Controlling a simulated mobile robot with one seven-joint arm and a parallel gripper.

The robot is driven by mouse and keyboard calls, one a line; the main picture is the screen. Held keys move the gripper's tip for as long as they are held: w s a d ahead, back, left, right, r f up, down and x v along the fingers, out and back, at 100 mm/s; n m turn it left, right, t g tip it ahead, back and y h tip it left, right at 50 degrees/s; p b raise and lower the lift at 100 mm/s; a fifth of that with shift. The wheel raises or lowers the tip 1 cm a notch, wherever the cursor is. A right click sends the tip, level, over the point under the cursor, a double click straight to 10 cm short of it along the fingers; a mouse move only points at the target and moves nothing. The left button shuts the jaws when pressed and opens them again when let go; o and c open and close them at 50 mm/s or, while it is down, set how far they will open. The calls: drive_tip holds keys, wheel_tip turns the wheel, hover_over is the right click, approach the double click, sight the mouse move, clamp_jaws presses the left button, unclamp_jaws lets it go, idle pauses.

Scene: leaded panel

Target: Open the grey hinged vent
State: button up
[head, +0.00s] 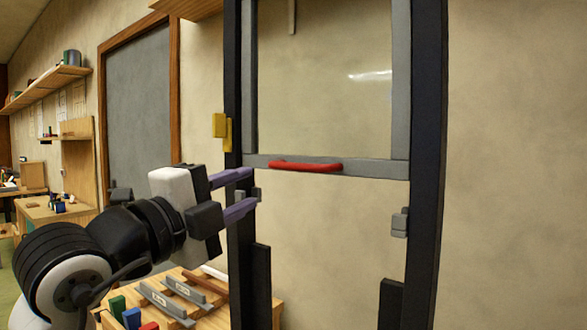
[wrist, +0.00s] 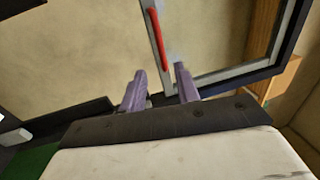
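The grey vent (head: 401,85) is a grey-framed clear pane in the upper part of a tall dark frame (head: 427,160). It looks in line with the dark frame, with no clear gap showing. A red bar handle (head: 305,166) lies along its bottom rail; the handle also shows in the wrist view (wrist: 156,38). My gripper (head: 253,187) has purple fingers, apart and empty. In the head view it overlaps the left post, left of the handle and slightly lower. In the wrist view the fingers (wrist: 160,82) stand apart, with the handle beyond them.
A yellow block (head: 220,127) sits on the left post, above my gripper. Small grey blocks (head: 400,222) are on the posts below the vent. A wooden rack (head: 205,309) with bars and coloured blocks stands low beside the frame. The space below the handle looks clear.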

sight(292, 168)
drive_tip(key=p+x, duration=0.4)
drive_tip(key=x, duration=0.9)
drive_tip(key=shift+w+d+p, duration=0.2)
drive_tip(key=shift+w+p, duration=0.1)
drive_tip(key=shift+p, duration=0.1)
clamp_jaws()
